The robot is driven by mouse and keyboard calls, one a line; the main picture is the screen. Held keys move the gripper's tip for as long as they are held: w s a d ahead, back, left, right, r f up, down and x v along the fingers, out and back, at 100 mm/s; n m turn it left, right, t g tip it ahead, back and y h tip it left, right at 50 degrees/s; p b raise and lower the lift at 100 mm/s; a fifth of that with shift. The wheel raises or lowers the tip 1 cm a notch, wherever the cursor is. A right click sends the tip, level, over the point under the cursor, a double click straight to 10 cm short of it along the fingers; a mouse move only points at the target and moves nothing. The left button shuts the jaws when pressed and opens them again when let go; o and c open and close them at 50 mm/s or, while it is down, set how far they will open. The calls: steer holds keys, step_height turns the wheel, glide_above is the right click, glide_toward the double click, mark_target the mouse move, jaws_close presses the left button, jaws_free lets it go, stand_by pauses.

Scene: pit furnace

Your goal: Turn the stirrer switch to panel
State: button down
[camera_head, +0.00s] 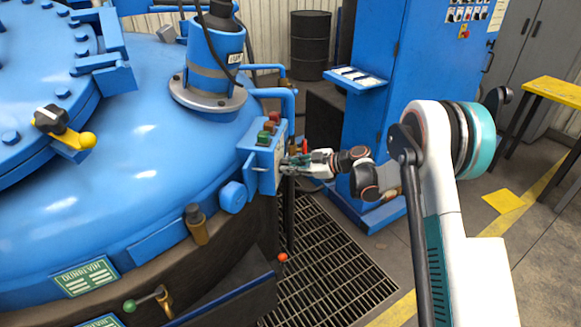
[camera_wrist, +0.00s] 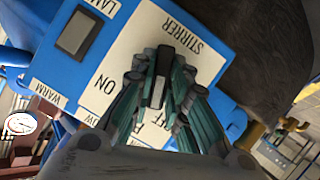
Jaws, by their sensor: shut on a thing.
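The stirrer switch (camera_wrist: 157,92) is a grey knob on a white plate marked STIRRER (camera_wrist: 205,43). It shows in the wrist view between my fingers. My gripper (camera_wrist: 160,78) is shut on it, with the green-grey finger linkages on both sides. In the head view, my gripper (camera_head: 290,164) reaches from the right to the blue control box (camera_head: 257,172) on the furnace's side. The switch itself is hidden there.
A grey lamp switch (camera_wrist: 80,33) sits beside the stirrer plate. Coloured push buttons (camera_head: 267,130) are on the control box. The blue furnace (camera_head: 110,200) fills the left. A blue cabinet (camera_head: 415,70) stands behind my arm. Floor grating (camera_head: 325,270) lies below.

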steer(key=shift+w+m+g, duration=0.15)
steer(key=shift+m+g, duration=0.85)
steer(key=shift+m, duration=0.4)
steer(key=shift+d, duration=0.1)
steer(key=c, duration=1.6)
jaws_free()
steer(key=shift+o, duration=0.2)
steer(key=v, duration=1.2)
steer(key=shift+f, duration=0.15)
